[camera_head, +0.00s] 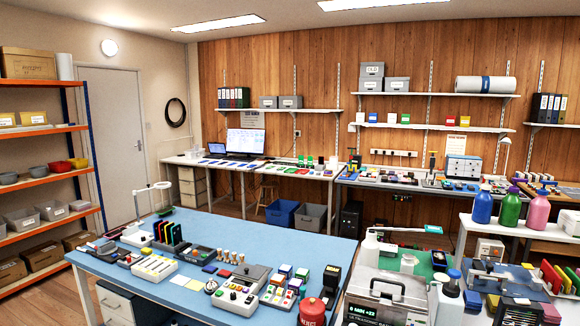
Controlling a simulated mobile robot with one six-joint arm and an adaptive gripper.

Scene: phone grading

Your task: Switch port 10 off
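My gripper is not in view. No port number can be read at this distance, so I cannot tell which thing bears port 10. On the blue-topped table (290,222), a long white box (155,269) with a row of small parts on top lies left of the middle. Nearer the front edge stand a pale unit (236,298) with small dark and coloured parts, and another pale unit (279,292) with coloured buttons. The on or off state of any switch is too small to see.
A rack of upright coloured phones or cards (168,232), a lamp (150,192) and a red canister (312,312) stand on the blue table. A crowded bench (385,285) with bottles stands at the right. Orange shelves (40,178) line the left wall. Floor shows between table and back benches.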

